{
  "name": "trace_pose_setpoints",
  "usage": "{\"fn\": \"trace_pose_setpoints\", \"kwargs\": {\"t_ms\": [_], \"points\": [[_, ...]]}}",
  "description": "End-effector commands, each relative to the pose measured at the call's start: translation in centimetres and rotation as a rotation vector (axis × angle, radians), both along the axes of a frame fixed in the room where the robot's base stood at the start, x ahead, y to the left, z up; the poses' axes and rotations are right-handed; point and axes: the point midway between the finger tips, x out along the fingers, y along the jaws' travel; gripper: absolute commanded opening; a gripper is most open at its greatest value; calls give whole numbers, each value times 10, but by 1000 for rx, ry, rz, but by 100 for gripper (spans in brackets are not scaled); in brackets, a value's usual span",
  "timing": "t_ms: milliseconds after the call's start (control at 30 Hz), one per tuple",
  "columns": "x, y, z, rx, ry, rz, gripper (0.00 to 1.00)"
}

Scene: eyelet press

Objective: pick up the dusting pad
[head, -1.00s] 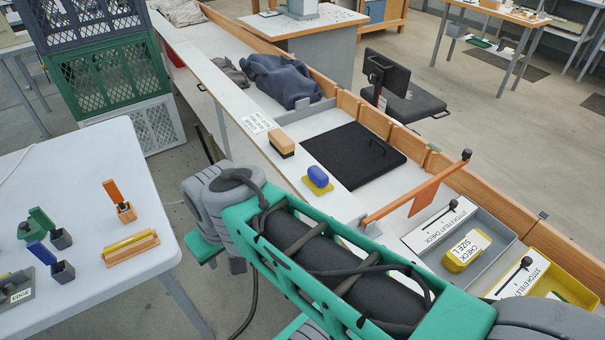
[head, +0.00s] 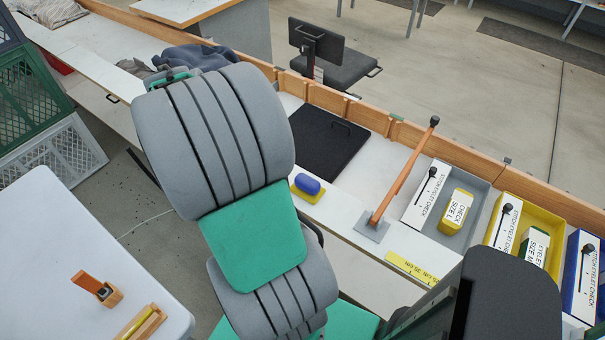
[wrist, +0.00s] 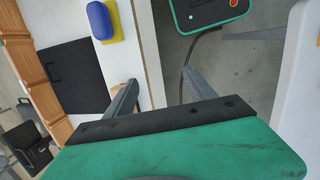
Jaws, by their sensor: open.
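What looks like the dusting pad, a blue rounded grip (head: 307,183) on a yellow base, lies on the white bench ledge near its front edge in the head view. The dusting pad also shows at the top left of the wrist view (wrist: 101,20). My gripper (wrist: 160,80) is open and empty in the wrist view, its two grey fingers spread across the bench edge. The pad is beyond the fingertips and to their left, apart from them. In the head view my arm hides the gripper.
A black mat (head: 332,141) lies behind the pad, and an orange arm on a grey foot (head: 371,227) stands to its right. Labelled trays, including a grey one (head: 473,204), line the right. A white table (head: 60,240) is at left. A green-edged device (wrist: 208,12) shows in the wrist view.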

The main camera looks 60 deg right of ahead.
Motion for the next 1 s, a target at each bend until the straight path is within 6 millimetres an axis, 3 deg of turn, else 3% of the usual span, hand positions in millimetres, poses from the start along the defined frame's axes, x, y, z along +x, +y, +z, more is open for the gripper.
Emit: {"fn": "trace_pose_setpoints", "kwargs": {"t_ms": [33, 100, 233, 733, 1000], "points": [[-28, -41, 1, 37, 79, -46, 64], [-63, -79, -10, 90, 155, -71, 64], [-107, -112, -27, 164, 221, -93, 64], [-140, -116, -98, 179, 231, -89, 64], [-142, -115, -104, 176, 229, -89, 64]]}}
